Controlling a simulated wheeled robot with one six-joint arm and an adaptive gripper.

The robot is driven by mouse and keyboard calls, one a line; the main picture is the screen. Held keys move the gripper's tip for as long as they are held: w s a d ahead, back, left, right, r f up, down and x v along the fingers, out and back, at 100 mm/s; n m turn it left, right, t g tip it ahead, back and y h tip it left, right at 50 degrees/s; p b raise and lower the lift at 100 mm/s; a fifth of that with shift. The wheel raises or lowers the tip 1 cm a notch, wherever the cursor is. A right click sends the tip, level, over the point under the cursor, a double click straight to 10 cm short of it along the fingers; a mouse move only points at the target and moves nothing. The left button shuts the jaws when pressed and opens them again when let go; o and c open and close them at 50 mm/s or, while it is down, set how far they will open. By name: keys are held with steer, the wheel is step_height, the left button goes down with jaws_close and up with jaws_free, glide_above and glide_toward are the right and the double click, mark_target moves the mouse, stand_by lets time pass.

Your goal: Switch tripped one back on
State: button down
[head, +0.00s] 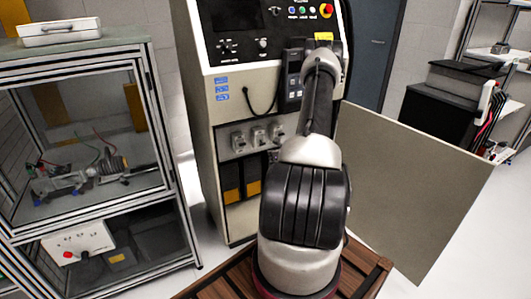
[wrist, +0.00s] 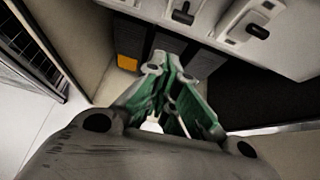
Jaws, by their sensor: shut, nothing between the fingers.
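A row of breaker switches sits in the open lower part of the machine cabinet. In the head view I see a left breaker (head: 238,142), a middle breaker (head: 258,136) and a right breaker (head: 277,131), light bodies with dark levers. In the wrist view two breakers show at the top, one with a black lever (wrist: 183,13) and one further right with a black lever (wrist: 258,31). I cannot tell which one is tripped. My gripper (wrist: 174,72) has green fingers and is shut and empty, below the breakers and apart from them. In the head view my arm hides it.
Dark modules with yellow labels (head: 252,188) sit below the breakers. The cabinet door (head: 410,185) stands open on the right. A control panel (head: 270,50) and a hanging black cable lie above. A glass-sided bench (head: 85,150) stands left, with floor between.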

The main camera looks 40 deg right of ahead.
mark_target(262, 143)
steer(key=shift+s+d+f+m+h, duration=0.3)
steer(key=shift+s+d+f+m, duration=0.1)
steer(key=shift+d+f, duration=0.25)
steer(key=shift+a, duration=0.1)
steer(key=x, duration=1)
steer(key=r, duration=0.1)
steer(key=w+r, duration=0.1)
steer(key=r, duration=0.1)
steer(key=shift+r, duration=0.35)
steer(key=shift+s+r+g, duration=0.2)
steer(key=shift+r+g, duration=0.3)
steer(key=shift+g, duration=0.3)
